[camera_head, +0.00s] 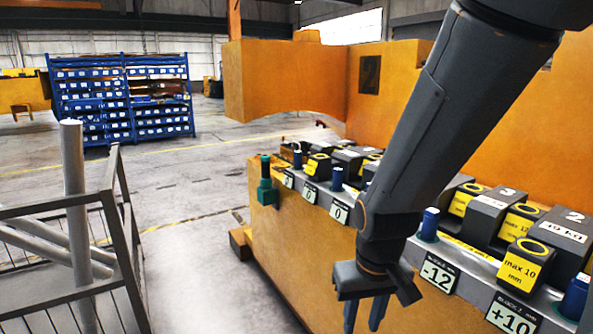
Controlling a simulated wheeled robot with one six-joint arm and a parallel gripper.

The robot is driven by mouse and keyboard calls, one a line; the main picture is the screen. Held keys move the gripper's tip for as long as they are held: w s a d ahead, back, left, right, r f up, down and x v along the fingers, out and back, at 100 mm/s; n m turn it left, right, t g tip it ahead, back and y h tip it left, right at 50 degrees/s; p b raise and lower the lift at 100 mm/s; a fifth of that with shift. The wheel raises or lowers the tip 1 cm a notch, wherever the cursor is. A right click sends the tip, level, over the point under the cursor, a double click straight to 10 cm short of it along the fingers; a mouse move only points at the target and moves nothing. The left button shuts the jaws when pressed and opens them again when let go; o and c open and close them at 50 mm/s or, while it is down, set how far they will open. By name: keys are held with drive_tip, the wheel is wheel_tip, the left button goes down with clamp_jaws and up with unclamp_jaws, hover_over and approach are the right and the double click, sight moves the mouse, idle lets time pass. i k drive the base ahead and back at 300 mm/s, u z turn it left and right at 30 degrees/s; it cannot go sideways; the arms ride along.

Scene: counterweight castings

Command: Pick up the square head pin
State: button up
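My gripper (363,322) points down in front of the orange casting, with its two fingers apart and nothing visible between them. A green pin (265,183) with a wider block-like lower part stands at the casting's far left corner. Blue round-topped pins stand along the grey ledge: one (337,179) left of my arm, one (430,224) just right of my wrist, and one (575,297) at the right edge. I cannot tell which of these is the square head pin. My arm hides part of the ledge.
Dark weight blocks with yellow labels (523,268) crowd the casting's top. Number plates (439,272) hang along the ledge front. A grey railing (125,215) stands at left, with clear floor (205,265) between. A blue shelf rack (122,97) is far behind.

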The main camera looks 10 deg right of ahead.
sight(298, 154)
drive_tip(key=u, duration=0.7)
drive_tip(key=i, duration=0.8)
drive_tip(key=u, duration=0.9)
drive_tip(key=i, duration=1.1)
drive_tip(key=z, duration=0.5)
drive_tip(key=i, duration=0.8)
drive_tip(key=z, duration=0.85)
